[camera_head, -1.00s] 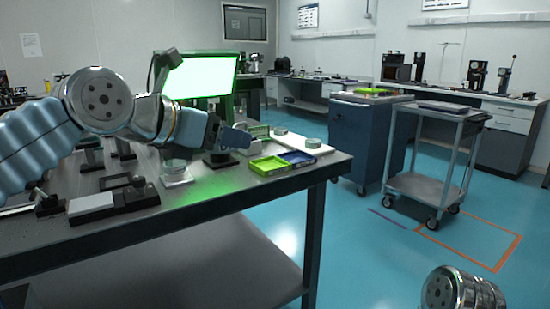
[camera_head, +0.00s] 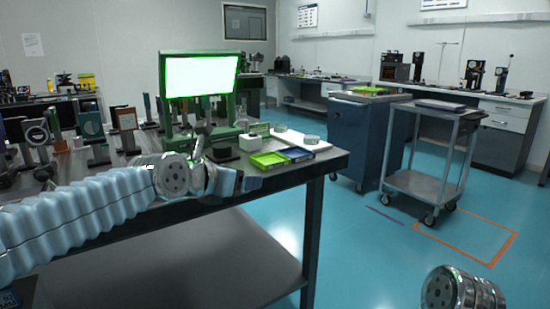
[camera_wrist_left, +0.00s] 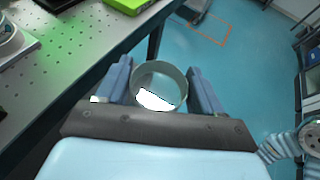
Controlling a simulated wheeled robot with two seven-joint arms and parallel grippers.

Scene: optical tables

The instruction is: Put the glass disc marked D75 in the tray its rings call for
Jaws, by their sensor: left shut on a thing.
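My left gripper (camera_wrist_left: 159,90) is shut on a round clear glass disc (camera_wrist_left: 173,70) with a thick rim, seen between its two blue fingers in the left wrist view. No marking or rings can be read on it. In the head view the left gripper (camera_head: 242,182) is low at the table's front edge, and the disc cannot be made out there. The green tray's edge shows in the wrist view (camera_wrist_left: 126,4). My right gripper is out of view.
The perforated optical table (camera_head: 325,163) carries mounted optics on its left and a bright green-framed screen (camera_head: 201,76). A blue cabinet (camera_head: 357,140) and grey cart (camera_head: 430,160) stand right, across open floor.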

